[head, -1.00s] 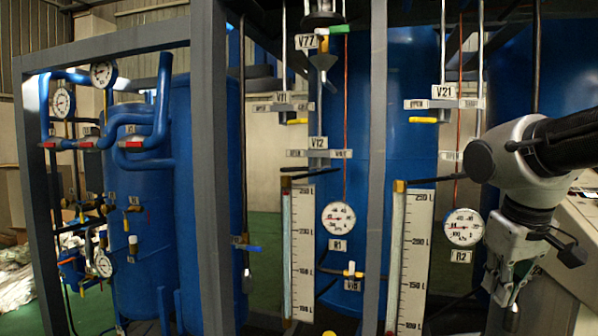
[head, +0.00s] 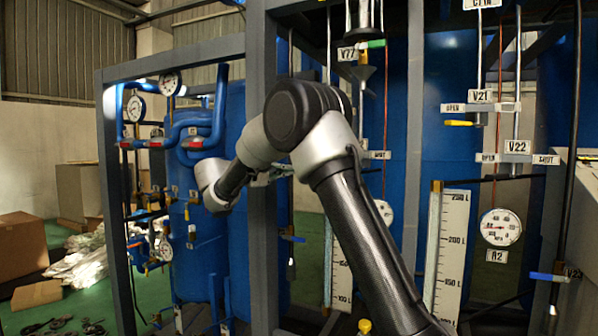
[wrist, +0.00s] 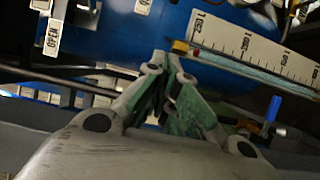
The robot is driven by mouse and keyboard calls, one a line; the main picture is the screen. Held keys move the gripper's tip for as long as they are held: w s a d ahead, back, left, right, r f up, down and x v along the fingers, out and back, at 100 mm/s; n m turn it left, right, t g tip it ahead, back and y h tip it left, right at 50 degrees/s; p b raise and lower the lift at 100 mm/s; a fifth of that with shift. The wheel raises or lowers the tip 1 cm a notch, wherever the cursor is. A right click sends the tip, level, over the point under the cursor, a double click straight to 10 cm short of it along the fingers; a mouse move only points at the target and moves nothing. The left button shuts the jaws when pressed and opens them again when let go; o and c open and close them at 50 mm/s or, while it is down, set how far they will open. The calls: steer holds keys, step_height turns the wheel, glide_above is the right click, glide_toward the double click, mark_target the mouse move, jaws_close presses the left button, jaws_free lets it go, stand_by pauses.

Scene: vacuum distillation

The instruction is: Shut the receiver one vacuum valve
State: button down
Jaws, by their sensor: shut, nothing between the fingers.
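The receiver one side, with its V12 vacuum valve, is mostly hidden behind my arm in the head view. The right end of its sign plate (head: 380,155) shows beside my elbow; the handle and V12 label cannot be seen. The receiver one gauge (head: 384,212) is partly covered too. My gripper (head: 272,176) is small and partly hidden, near the grey frame post. In the wrist view my gripper (wrist: 165,75) is shut and empty, its tips before the blue tank. An OPEN plate (wrist: 52,38) is at upper left there, apart from the fingers; I cannot tell which valve it belongs to.
The grey frame post (head: 261,100) stands close to my wrist. V21 (head: 481,96) and V22 (head: 517,146) are at the right with gauge R2 (head: 500,227). A level scale (wrist: 262,45) runs near the fingertips in the wrist view. Boxes (head: 22,247) lie at far left.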

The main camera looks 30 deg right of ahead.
steer(key=s+d, duration=0.2)
steer(key=d, duration=0.6)
steer(key=shift+s+d, duration=0.15)
steer(key=shift+d, duration=0.15)
steer(key=shift+s, duration=0.1)
